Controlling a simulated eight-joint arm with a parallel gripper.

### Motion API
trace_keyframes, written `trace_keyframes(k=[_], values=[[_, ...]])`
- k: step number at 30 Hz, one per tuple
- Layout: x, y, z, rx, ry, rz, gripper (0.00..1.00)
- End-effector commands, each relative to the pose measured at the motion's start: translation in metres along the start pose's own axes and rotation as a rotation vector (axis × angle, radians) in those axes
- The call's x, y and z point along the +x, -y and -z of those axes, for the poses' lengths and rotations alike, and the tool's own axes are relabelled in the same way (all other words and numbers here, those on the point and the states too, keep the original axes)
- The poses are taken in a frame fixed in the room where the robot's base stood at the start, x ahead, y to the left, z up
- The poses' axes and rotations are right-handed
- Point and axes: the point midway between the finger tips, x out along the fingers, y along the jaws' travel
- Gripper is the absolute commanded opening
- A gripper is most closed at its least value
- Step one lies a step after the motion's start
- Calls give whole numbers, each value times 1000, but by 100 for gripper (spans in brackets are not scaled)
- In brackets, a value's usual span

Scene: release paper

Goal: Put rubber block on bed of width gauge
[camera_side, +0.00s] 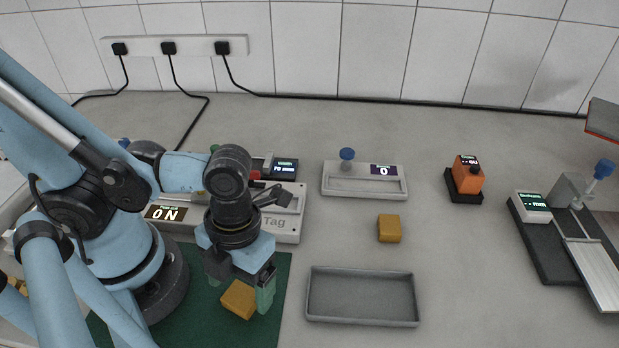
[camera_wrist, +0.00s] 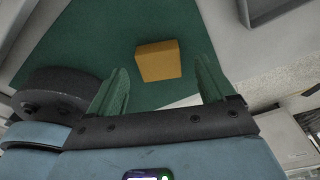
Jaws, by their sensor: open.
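A yellow-brown block (camera_side: 238,299) lies on the green mat below my gripper (camera_side: 243,281). In the wrist view the same block (camera_wrist: 158,61) sits ahead of and between the two green fingers of my gripper (camera_wrist: 161,78). The fingers are open and do not appear to hold it. A similar block (camera_side: 389,228) lies on the bench to the right; I cannot tell by look which is rubber. A small device with a display that seems to read 70 mm (camera_side: 284,167) stands behind my arm, possibly the width gauge; its bed is mostly hidden.
An empty grey tray (camera_side: 362,322) lies right of the green mat (camera_side: 190,328). A white device marked Tag (camera_side: 291,226) is behind my gripper. A white counter (camera_side: 363,190), an orange meter (camera_side: 467,176) and a dark-based instrument (camera_side: 545,245) stand farther right, with clear bench between.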

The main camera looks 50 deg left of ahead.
Motion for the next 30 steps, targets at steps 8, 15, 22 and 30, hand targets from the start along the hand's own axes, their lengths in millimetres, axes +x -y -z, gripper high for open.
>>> trace_keyframes(k=[8, 15, 22, 30], values=[[14, 0, 0, -1, 1, 0, 83], [16, 0, 0, -1, 1, 0, 83], [16, 0, 0, -1, 1, 0, 65], [16, 0, 0, -1, 1, 0, 23]])
